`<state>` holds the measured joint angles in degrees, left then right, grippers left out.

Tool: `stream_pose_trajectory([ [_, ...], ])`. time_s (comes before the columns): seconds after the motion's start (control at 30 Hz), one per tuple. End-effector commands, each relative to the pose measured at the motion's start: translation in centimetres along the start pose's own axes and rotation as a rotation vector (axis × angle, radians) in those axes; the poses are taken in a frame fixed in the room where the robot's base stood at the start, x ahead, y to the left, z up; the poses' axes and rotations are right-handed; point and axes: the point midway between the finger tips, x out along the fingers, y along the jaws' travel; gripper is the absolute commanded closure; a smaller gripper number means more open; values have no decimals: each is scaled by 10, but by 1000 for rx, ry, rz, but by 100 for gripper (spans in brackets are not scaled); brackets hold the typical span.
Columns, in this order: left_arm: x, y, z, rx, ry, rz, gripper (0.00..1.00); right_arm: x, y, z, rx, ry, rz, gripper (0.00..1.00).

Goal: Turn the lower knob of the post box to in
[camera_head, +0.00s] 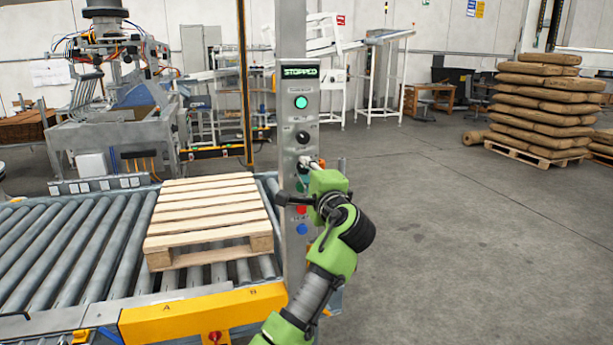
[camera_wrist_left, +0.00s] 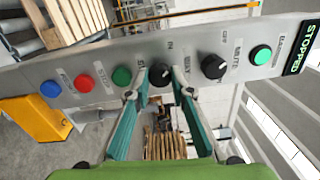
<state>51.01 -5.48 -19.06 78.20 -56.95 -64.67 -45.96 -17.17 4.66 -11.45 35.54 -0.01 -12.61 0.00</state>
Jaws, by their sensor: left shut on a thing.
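The post box (camera_head: 286,130) is a grey upright panel with a STOPPED display at its top; it runs slantwise across the left wrist view (camera_wrist_left: 200,48). Its lower knob (camera_wrist_left: 160,75) is black and sits between the green button and the upper knob (camera_wrist_left: 213,66). My left gripper (camera_head: 311,164) is at the panel, with its fingertips (camera_wrist_left: 160,88) closed on either side of the lower knob. In the head view the gripper hides that knob; the upper knob (camera_head: 303,137) shows just above. A small "IN" label appears beside the lower knob; its pointer direction is unclear. My right gripper is not seen.
Green (camera_wrist_left: 122,76), red (camera_wrist_left: 83,83) and blue (camera_wrist_left: 50,89) buttons line the panel beside the knob. A wooden pallet (camera_head: 205,212) lies on the roller conveyor (camera_head: 85,245) at left. Open floor (camera_head: 450,240) lies at right, before a pallet of stacked sacks (camera_head: 540,105).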

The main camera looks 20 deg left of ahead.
Motion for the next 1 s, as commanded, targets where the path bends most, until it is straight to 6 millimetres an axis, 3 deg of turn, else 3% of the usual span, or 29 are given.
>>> stream_pose_trajectory([
  [0.43,0,1,0,-10,-1,2,100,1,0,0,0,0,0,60],
  [0.47,0,1,0,-10,-1,2,71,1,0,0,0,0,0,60],
  [0.5,0,1,0,-10,-1,2,62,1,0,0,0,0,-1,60],
  [0.87,-1,0,0,-9,0,1,62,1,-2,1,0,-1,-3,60],
  [1.0,-14,1,-1,-10,2,0,62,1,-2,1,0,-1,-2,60],
])
